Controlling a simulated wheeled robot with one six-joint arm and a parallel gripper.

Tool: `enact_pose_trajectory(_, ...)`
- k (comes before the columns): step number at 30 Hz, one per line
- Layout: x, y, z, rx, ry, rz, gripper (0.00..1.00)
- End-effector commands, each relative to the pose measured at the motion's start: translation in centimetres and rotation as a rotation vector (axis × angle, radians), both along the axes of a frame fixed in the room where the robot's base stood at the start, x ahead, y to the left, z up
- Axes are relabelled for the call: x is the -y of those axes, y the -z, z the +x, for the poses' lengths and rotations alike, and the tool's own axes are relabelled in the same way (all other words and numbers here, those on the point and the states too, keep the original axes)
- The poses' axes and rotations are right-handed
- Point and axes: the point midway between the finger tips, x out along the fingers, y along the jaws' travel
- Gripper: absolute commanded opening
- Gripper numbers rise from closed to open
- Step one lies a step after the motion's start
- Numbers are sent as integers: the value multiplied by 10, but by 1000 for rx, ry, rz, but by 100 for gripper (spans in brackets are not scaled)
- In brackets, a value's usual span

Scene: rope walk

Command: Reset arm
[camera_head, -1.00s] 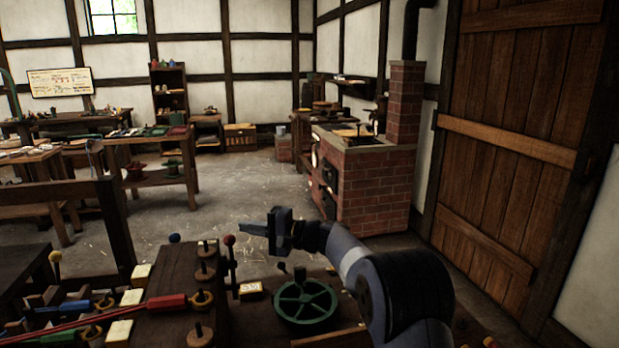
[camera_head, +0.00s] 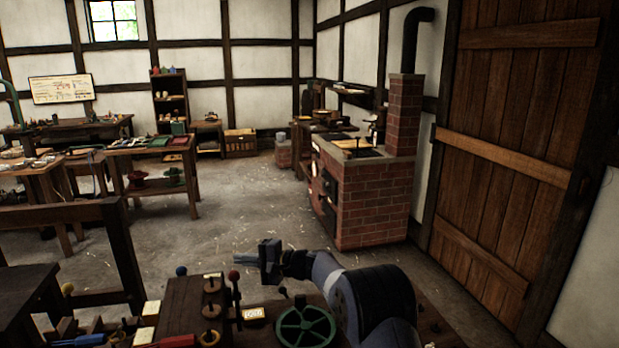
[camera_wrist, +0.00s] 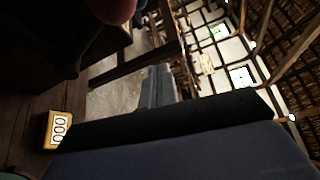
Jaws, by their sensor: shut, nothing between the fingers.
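My arm reaches in from the lower right of the head view, folded low over the near bench. My gripper (camera_head: 243,258) is shut and empty. It points left, in the air above the far edge of the bench, near a red-knobbed lever. In the wrist view my gripper's blue-grey fingers (camera_wrist: 158,88) show beyond a broad dark part of my own arm end. Nothing is held.
The near bench holds a green handwheel (camera_head: 305,326), a small numbered block (camera_head: 252,313), and a red-knobbed lever (camera_head: 234,277). A brick stove (camera_head: 375,200) stands beyond, with a wooden door (camera_head: 520,150) at right. The middle floor is clear.

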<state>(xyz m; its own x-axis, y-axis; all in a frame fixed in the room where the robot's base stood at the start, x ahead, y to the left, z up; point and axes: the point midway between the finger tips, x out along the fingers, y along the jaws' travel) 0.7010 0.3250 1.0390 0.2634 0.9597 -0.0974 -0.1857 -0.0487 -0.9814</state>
Motion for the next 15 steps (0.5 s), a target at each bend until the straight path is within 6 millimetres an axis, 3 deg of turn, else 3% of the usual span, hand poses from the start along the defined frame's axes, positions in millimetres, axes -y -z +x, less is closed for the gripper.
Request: enact_pose_trajectory(15,-3,8,35,-3,0,-1,0)
